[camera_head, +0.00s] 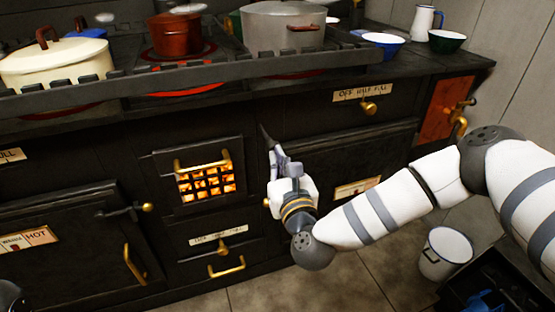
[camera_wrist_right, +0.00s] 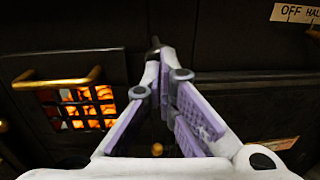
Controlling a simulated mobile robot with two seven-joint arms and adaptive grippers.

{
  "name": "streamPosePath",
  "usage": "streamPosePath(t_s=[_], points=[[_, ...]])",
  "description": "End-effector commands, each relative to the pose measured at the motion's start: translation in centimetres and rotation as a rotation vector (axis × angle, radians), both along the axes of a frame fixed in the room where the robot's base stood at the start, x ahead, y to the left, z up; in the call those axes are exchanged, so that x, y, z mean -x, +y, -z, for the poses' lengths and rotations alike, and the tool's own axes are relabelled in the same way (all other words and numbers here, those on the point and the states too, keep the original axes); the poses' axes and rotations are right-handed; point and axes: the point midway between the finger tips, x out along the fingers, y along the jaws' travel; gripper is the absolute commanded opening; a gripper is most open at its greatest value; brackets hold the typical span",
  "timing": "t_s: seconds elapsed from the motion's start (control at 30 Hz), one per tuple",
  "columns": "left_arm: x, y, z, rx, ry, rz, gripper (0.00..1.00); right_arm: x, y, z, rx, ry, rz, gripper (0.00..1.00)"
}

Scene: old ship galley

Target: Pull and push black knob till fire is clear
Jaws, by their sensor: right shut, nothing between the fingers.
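The black knob shows as a small dark tip (camera_head: 266,133) on the dark stove front, right of the fire door; it also shows in the right wrist view (camera_wrist_right: 155,43). The fire (camera_head: 206,185) glows orange and yellow behind a barred grate in the small door. My right gripper (camera_head: 274,150) is shut with nothing between its fingers. In the right wrist view its fingertips (camera_wrist_right: 161,53) meet right at the knob; I cannot tell whether they touch it. The fingers hide part of the knob. My left gripper is not in view.
A brass handle (camera_head: 202,160) crosses the fire door, and a drawer with a brass handle (camera_head: 226,268) lies below. Pots, including a red one (camera_head: 175,34) and a grey one (camera_head: 284,25), stand on top behind a rail (camera_head: 200,78). A white bucket (camera_head: 446,255) stands on the floor.

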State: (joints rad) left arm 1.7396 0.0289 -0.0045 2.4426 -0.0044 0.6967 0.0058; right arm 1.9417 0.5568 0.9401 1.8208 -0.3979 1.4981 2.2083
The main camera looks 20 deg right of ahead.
Motion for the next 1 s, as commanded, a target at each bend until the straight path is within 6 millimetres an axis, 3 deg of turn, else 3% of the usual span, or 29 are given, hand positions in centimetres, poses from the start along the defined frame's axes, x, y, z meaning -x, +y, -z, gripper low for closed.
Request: streamPosePath(t_s=[0.27, 0.63, 1.0], points=[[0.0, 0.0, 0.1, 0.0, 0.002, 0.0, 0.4, -0.1, 0.0, 0.1, 0.0, 0.0, 0.0, 0.0], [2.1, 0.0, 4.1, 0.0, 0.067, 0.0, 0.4, -6.6, 0.2, 0.8, 0.002, 0.003, 0.002, 0.0], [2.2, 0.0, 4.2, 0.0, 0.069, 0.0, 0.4, -7.6, 0.1, -0.2, 0.0, -0.005, 0.003, 0.0]])
